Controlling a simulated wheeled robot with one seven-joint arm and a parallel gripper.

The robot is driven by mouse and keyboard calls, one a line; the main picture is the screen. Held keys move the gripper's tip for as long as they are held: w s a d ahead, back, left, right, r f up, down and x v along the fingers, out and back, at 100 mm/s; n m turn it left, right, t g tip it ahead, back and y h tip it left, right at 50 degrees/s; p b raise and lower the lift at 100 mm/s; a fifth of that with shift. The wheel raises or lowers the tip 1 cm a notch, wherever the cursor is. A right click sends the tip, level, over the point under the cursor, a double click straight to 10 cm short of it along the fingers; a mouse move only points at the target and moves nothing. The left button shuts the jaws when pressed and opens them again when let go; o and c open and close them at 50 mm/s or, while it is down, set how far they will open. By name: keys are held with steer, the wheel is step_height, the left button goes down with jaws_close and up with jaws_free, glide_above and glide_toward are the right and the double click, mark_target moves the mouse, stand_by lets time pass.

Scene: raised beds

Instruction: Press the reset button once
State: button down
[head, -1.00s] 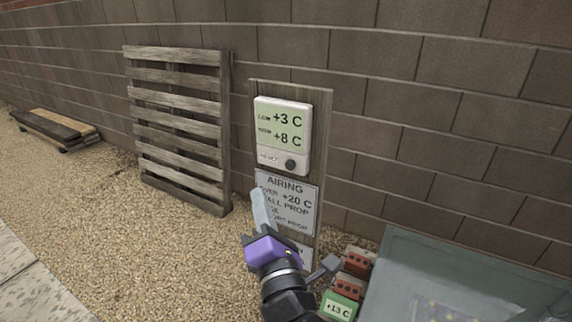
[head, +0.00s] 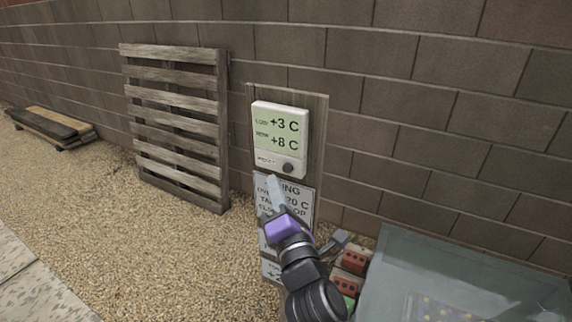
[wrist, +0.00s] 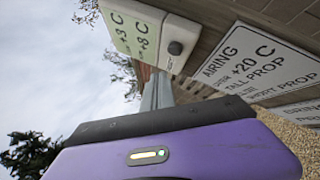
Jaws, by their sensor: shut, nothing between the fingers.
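The reset button is a dark round knob (head: 288,168) at the lower right of the white thermometer unit (head: 302,141), whose screen reads LOW +3 C and NOW +8 C. The unit is fixed to a wooden post board. My gripper (head: 272,181) is shut and empty, its pale fingers pointing up just below and left of the button. In the wrist view the button (wrist: 175,48) shows beyond the fingertips (wrist: 160,76), up and to the right. I see a gap in the head view; the depth between them is hard to tell.
An AIRING sign (head: 299,200) hangs below the unit, partly hidden by my gripper. A wooden pallet (head: 177,125) leans on the block wall at left. Bricks (head: 353,261) and a grey cold frame lid (head: 465,270) lie at lower right.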

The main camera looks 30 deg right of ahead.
mark_target(287, 168)
steer(key=shift+w+d+p, duration=0.45)
steer(key=shift+w+d, duration=0.25)
steer(key=shift+d, duration=0.2)
steer(key=shift+d, duration=0.1)
stand_by(1.4)
steer(key=shift+w+d+p, duration=0.25)
steer(key=shift+p, duration=0.1)
steer(key=shift+w+d+p, duration=0.3)
steer(key=shift+d+p, duration=0.05)
steer(key=shift+d, duration=0.1)
stand_by(0.8)
steer(key=shift+s+a, duration=0.1)
steer(key=shift+a, duration=0.05)
steer(key=shift+s+a+b, duration=0.45)
steer(key=shift+a, duration=0.15)
steer(key=shift+a, duration=0.1)
